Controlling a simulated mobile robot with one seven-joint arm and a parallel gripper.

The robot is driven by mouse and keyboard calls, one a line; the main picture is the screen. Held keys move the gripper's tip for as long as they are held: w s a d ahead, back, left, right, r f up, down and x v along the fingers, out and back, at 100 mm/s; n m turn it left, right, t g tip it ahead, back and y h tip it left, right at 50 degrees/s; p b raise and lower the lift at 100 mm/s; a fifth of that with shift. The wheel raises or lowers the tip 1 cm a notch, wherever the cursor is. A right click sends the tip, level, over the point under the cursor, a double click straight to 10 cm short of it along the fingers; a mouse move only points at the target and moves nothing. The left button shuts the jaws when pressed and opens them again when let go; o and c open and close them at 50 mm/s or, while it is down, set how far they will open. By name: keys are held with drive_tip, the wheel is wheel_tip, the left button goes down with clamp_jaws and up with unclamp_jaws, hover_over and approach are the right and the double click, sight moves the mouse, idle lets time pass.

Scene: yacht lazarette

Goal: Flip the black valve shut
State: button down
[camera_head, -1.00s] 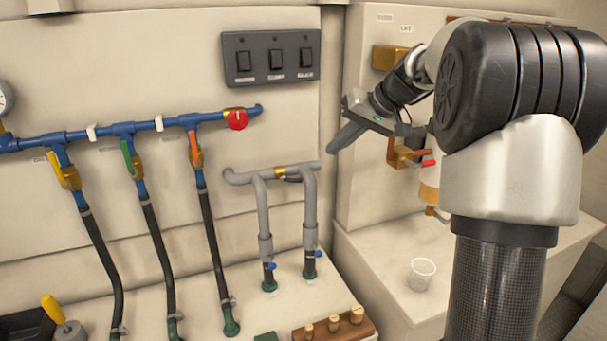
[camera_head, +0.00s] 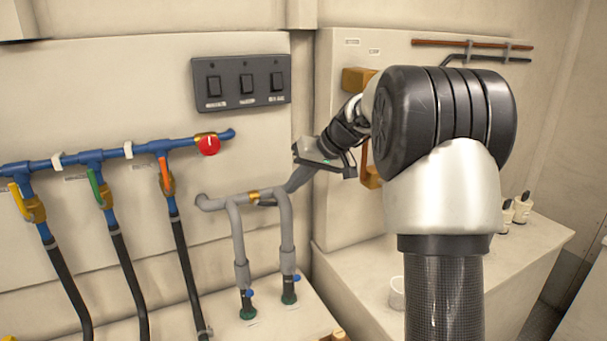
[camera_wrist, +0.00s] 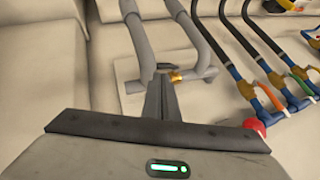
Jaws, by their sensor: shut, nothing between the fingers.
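The black valve sits on the grey crossover pipe (camera_head: 220,202) on the wall. Its brass body (camera_head: 253,196) shows in the head view, with a short black handle (camera_head: 267,203) at its right that appears to lie roughly along the pipe. In the wrist view the brass body (camera_wrist: 176,77) and black handle (camera_wrist: 164,70) are just beyond my fingertips. My gripper (camera_head: 290,188) is shut and empty, its fingers pointing down and left at the pipe's right end. In the wrist view my gripper (camera_wrist: 158,78) is very close to the handle; I cannot tell whether they touch.
A blue manifold (camera_head: 75,159) with yellow, green and orange handles and a red knob (camera_head: 208,145) is to the left. A black switch panel (camera_head: 242,80) is above. A white cup (camera_head: 397,291) stands on the bench at right.

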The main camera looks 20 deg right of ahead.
sight(284, 206)
drive_tip(key=x, duration=0.6)
drive_tip(key=shift+w+a+f, duration=0.15)
drive_tip(key=shift+d+f+m+y+b, duration=0.2)
drive_tip(key=shift+f+m+y+b, duration=0.1)
drive_tip(key=shift+f+y+b, duration=0.25)
drive_tip(key=shift+y, duration=0.55)
drive_tip(key=shift+d, duration=0.1)
drive_tip(key=shift+r+y, duration=0.25)
drive_tip(key=shift+y, duration=0.05)
drive_tip(key=shift+r, duration=0.1)
